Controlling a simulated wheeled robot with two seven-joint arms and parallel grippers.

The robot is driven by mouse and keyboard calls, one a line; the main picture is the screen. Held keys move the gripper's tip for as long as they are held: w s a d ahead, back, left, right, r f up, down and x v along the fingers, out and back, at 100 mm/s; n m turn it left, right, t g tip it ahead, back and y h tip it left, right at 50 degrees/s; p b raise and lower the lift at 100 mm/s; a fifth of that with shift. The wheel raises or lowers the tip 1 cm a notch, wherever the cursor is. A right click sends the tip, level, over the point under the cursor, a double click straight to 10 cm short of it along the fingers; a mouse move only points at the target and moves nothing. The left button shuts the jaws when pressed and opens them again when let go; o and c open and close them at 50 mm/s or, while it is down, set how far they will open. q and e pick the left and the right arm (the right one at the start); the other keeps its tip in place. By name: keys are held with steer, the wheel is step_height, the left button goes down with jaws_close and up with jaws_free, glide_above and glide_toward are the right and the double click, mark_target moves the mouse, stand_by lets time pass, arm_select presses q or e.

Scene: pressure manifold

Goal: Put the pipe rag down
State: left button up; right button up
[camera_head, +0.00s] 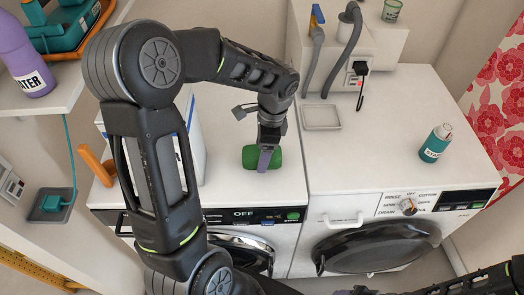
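A green rolled cloth (249,157), which looks like the pipe rag, is over the white top of the left washing machine (225,110), near its front edge. My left gripper (266,157) points down onto the roll, with one grey finger across its near side. The far finger is hidden, but the gripper looks shut on the roll. The roll lies on the top or just above it; I cannot tell which. My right arm comes in low at the right, and its dark end (362,291) is cut off by the bottom edge.
A shallow tray (322,116) and a teal bottle (435,144) stand on the right machine's top. Grey hoses (344,55) and a black plug (360,69) are at the wall box. A white box (193,135) and orange handle (96,165) are left of the roll.

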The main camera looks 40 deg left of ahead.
arm_select(q)
step_height(320, 180, up, 12)
steer(key=w+d, duration=0.1)
steer(key=shift+d+f+b, duration=0.2)
steer(key=shift+f+b, duration=0.05)
steer(key=shift+b, duration=0.05)
stand_by(0.7)
